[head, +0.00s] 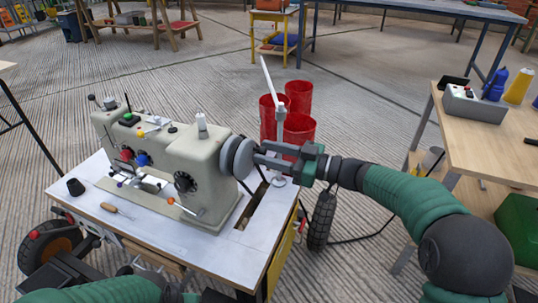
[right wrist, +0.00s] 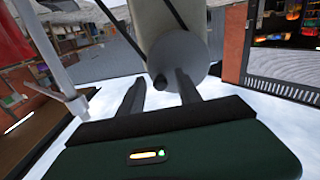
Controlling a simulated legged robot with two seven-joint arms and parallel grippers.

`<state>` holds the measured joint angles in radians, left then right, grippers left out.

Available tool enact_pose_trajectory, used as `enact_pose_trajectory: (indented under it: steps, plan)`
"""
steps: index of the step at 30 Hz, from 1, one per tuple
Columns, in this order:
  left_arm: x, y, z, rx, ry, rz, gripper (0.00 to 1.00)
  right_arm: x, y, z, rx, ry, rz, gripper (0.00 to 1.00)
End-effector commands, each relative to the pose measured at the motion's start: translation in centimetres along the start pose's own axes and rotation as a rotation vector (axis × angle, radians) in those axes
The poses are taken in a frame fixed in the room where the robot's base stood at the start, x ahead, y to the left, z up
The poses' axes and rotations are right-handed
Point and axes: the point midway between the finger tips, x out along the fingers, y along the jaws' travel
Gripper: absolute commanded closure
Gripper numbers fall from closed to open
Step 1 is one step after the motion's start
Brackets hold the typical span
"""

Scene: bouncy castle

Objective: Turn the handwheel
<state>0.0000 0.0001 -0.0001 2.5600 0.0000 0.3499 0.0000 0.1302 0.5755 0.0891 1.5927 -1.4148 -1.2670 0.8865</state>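A cream sewing machine (head: 175,165) stands on a white-topped table (head: 215,255). Its round grey handwheel (head: 238,157) is on the machine's right end. My right gripper (head: 258,153) reaches in from the right, with its fingertips at the face of the handwheel. In the right wrist view, the fingers (right wrist: 160,92) are apart, with a small dark hub knob in the gap between them. The pale wheel (right wrist: 178,62) is just beyond the tips; I cannot tell whether they touch it.
A white thread stand (head: 279,130) rises close behind my right gripper. Red bins (head: 299,128) stand behind the table. A screwdriver (head: 116,210) and a dark cup (head: 75,187) lie at the table's left. A wooden workbench (head: 470,135) stands at the right.

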Motion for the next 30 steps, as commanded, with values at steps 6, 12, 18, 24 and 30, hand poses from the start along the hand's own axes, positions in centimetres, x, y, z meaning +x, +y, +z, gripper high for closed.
enact_pose_trajectory:
  steps: [6,12,18,24,30]
  plan:
    - [0.0,0.0,0.0,0.000,0.000,0.000,1.00,0.0,0.0,0.0,0.000,0.000,0.000,0.88]
    - [0.0,0.0,0.0,0.000,0.000,0.000,1.00,0.0,0.1,0.0,0.000,0.000,0.001,1.00]
    - [-0.1,0.0,0.0,0.000,0.000,0.000,1.00,0.0,0.1,0.0,-0.005,0.000,0.001,1.00]
    - [-0.7,0.0,-0.2,0.000,0.000,0.000,1.00,0.0,0.0,-0.3,-0.049,0.000,0.002,1.00]
    - [-1.9,0.0,-0.5,0.000,0.000,0.000,1.00,0.0,-0.1,-0.9,-0.161,0.000,0.003,1.00]
